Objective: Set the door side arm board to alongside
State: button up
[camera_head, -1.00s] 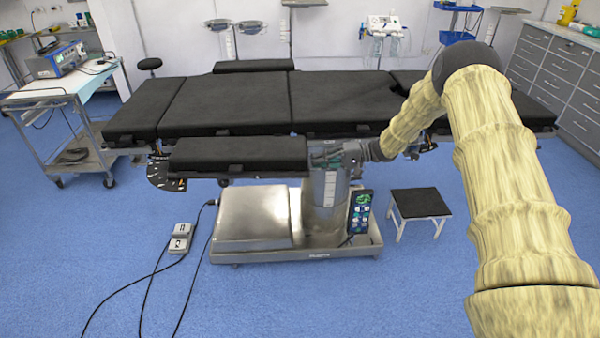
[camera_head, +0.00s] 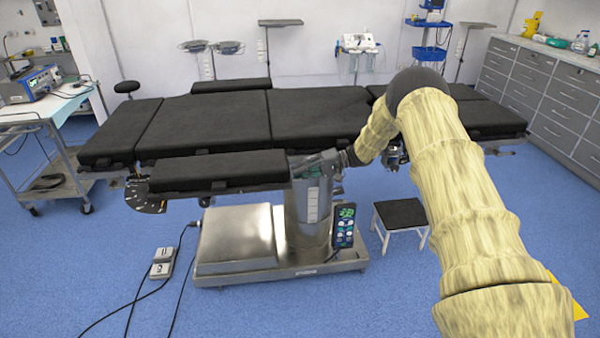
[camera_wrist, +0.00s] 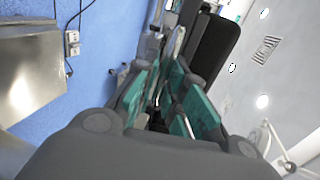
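A near arm board (camera_head: 217,170), a black pad, lies along the near long edge of the operating table (camera_head: 200,122), roughly parallel to it. A dark fan-shaped plate (camera_head: 147,196) shows below its left end. My gripper (camera_head: 303,168) is at the board's right end, in front of the table column. In the wrist view my gripper's teal fingers (camera_wrist: 172,95) point toward the end of a long black pad (camera_wrist: 214,48) and metal parts beside it. Whether the fingers close on anything is hidden. A second black pad (camera_head: 231,85) lies along the table's far edge.
The table's metal base (camera_head: 238,240) and a step stool (camera_head: 400,214) stand below. A foot pedal (camera_head: 162,262) with cables lies on the floor. A cart (camera_head: 50,150) stands left, drawers (camera_head: 550,95) right. The blue floor in front is mostly clear.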

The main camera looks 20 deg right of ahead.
jog(key=shift+o, duration=0.5)
jog(key=shift+w+r, duration=0.1)
jog(key=shift+w, duration=0.2)
jog(key=shift+s, duration=0.1)
jog(key=v, duration=1.2)
